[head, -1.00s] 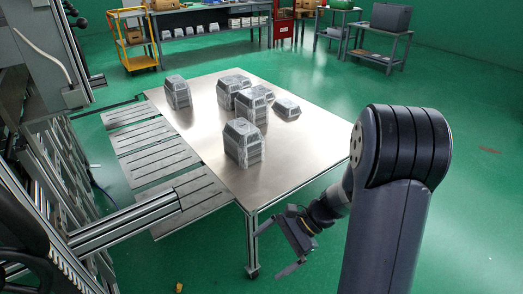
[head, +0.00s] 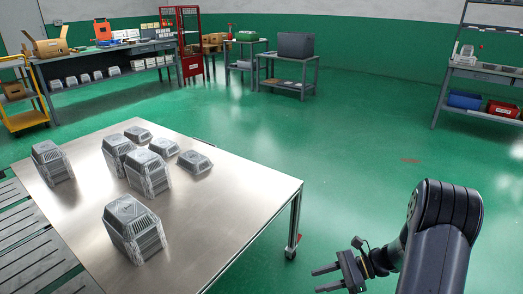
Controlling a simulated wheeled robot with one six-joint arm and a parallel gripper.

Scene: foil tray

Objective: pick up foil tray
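Several stacks of grey foil trays stand upside down on a steel table (head: 225,200) at the lower left. The nearest foil tray stack (head: 133,228) is near the table's front. Another stack (head: 52,163) is at the left edge. Taller stacks (head: 147,172) and (head: 117,152) are grouped in the middle, with lower trays (head: 138,134), (head: 164,147) and (head: 194,161) behind and beside them. My gripper (head: 326,278) is at the bottom, right of the table and apart from it. Its two fingers are spread, with nothing between them.
Slotted metal slats (head: 30,246) run along the table's left side. Shelves with more trays (head: 110,62) and a yellow cart (head: 25,100) stand at the back left. A grey bin (head: 296,45) is on a far bench. Green floor is open behind and right of the table.

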